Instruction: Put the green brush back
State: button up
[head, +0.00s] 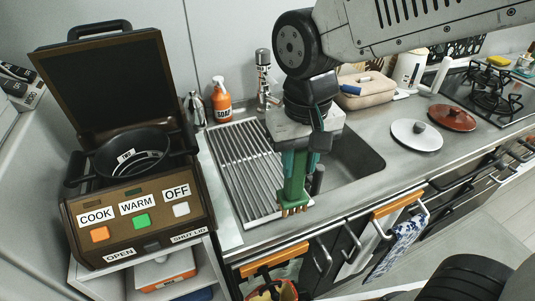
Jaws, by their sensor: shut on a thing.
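My gripper (304,162) points down over the sink area and is shut on the green brush (294,192). The brush hangs upright with its tan tip at the bottom, near the front edge of the counter between the draining rack and the sink basin. I cannot tell whether its tip touches anything. The upper part of the brush is partly hidden by my gripper.
The ribbed draining rack (240,165) lies left of the sink basin (353,162). An orange soap bottle (221,103) stands behind. A cooker with an open lid (136,195) is at left. Two round lids, grey (416,135) and red-brown (452,117), lie at right.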

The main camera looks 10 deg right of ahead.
jog(key=w+a+f, duration=0.4)
jog(key=w, duration=0.6)
jog(key=shift+w+a, duration=0.15)
jog(key=shift+a, duration=0.15)
jog(key=shift+f, duration=0.1)
jog(key=shift+f, duration=0.25)
jog(key=o, duration=1.1)
jog(key=shift+r, duration=0.1)
notch_tip(320, 180, up, 8)
jog(key=shift+s+d, duration=0.2)
